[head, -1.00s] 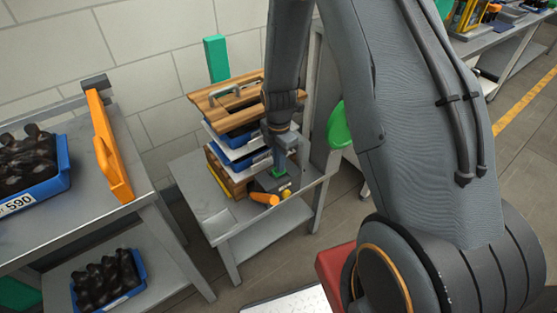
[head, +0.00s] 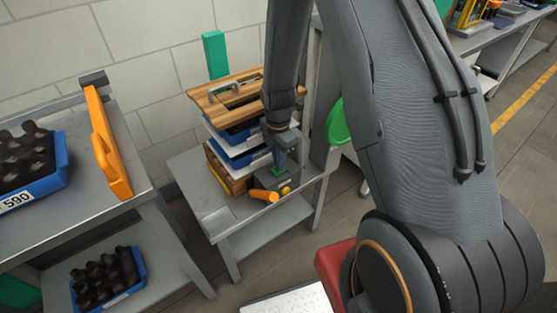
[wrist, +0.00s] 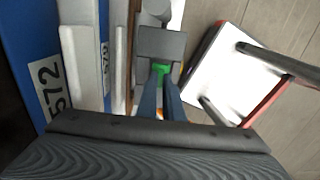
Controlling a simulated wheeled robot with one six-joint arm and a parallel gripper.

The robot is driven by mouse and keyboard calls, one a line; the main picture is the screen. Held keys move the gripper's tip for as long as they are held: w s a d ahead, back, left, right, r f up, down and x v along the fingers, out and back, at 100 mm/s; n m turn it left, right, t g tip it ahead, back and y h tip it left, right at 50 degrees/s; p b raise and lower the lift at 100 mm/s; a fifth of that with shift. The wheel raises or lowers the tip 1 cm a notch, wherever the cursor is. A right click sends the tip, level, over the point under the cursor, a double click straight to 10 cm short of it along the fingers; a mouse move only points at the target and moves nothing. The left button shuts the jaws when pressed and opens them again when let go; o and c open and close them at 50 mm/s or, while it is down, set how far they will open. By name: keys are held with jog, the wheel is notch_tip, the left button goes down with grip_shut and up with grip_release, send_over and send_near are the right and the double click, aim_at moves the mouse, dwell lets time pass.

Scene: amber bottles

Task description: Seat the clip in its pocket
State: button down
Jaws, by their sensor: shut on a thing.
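My gripper (head: 279,165) is over the small metal table, pointing down at a dark grey block (head: 284,180). Its fingers are shut on a small green clip, which shows at their tips in the wrist view (wrist: 161,68). The clip is at the edge of the grey block (wrist: 162,43), low against it. Most of the clip is between or behind the fingers. The pocket is hidden, and I cannot tell whether the clip is inside it.
Stacked blue and white trays (head: 236,152) with a wooden board (head: 230,98) on top stand close left of my gripper.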

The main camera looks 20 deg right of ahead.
jog(key=shift+f+b, duration=0.3)
jog(key=shift+f, duration=0.3)
jog(key=c, duration=1.8)
grip_release()
jog(key=shift+r, duration=0.15)
notch_tip(320, 180, up, 7)
jog(key=shift+w+b, duration=0.1)
jog(key=shift+b, duration=0.4)
jog(key=shift+r, duration=0.5)
jog(key=s+r+m, duration=0.4)
jog(key=s+m, duration=0.1)
jog(key=m, duration=0.2)
jog(key=s+r+m, duration=0.4)
jog(key=s+m, duration=0.2)
jog(key=m, duration=0.1)
jog(key=s+r+m, duration=0.4)
jog(key=s+m, duration=0.2)
jog(key=m, duration=0.1)
jog(key=shift+s+r+m+t, duration=0.25)
jog(key=shift+r+m+t, duration=0.05)
